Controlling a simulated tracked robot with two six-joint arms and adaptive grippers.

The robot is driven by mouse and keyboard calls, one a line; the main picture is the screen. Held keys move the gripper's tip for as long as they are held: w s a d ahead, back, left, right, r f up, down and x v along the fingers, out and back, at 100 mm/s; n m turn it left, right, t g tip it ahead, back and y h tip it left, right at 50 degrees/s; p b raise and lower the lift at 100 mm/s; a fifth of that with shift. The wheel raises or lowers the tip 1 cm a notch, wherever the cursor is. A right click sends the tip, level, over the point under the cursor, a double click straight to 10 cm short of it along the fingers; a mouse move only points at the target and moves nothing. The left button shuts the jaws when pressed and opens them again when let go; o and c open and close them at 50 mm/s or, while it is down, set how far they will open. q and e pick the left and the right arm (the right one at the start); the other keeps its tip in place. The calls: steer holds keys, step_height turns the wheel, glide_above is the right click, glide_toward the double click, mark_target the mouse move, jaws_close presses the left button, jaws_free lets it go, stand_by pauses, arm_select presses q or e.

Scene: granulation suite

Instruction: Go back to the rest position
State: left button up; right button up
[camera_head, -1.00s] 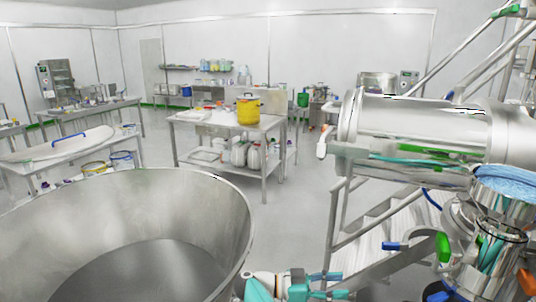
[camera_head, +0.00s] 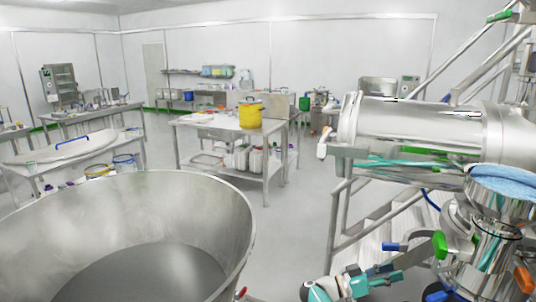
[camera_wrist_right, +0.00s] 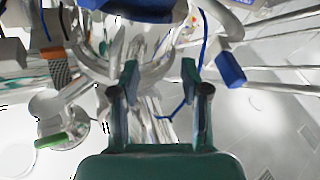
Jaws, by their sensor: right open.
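My right gripper (camera_head: 388,276) shows low in the head view, right of the large steel bowl and in front of the steel steps. Its teal fingers point to the right. In the right wrist view the same gripper (camera_wrist_right: 160,78) is open, with its two fingers apart and nothing held between them. Steel pipework and a blue-handled part lie beyond the fingertips. My left gripper is not in view.
The large steel bowl (camera_head: 228,205) fills the lower left. Steel machinery with a horizontal drum (camera_head: 420,118) and a green-handled valve (camera_head: 440,245) stands close on the right. A table (camera_head: 205,122) with a yellow pot (camera_head: 250,114) is farther back. Open floor (camera_head: 290,225) lies between.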

steer(key=d+r+n+t, duration=0.1)
steer(key=d+r+t, duration=0.1)
steer(key=d, duration=0.2)
step_height(320, 180, down, 9)
steer(key=n+t+y, duration=0.6)
steer(key=n+t, duration=0.1)
steer(key=s+a+f+n+y, duration=0.2)
steer(key=s+a+f+y, duration=0.15)
steer(key=f+y, duration=0.2)
steer(key=s+a+f+n+y, duration=0.25)
steer(key=a+f+y, duration=0.2)
steer(key=f, duration=0.25)
steer(key=s+a+f+g+y, duration=0.2)
steer(key=s+a, duration=0.3)
steer(key=s, duration=0.5)
steer(key=s+a+f+m+g+y, duration=0.1)
steer(key=s+a+f+g+y, duration=0.2)
steer(key=s, duration=0.8)
steer(key=s+a+f+g+y, duration=0.3)
steer(key=s+a+g, duration=0.2)
steer(key=s+a, duration=0.4)
steer(key=shift+s+a+m+g, duration=0.2)
steer(key=shift+s+m+g, duration=0.15)
steer(key=shift+s, duration=0.75)
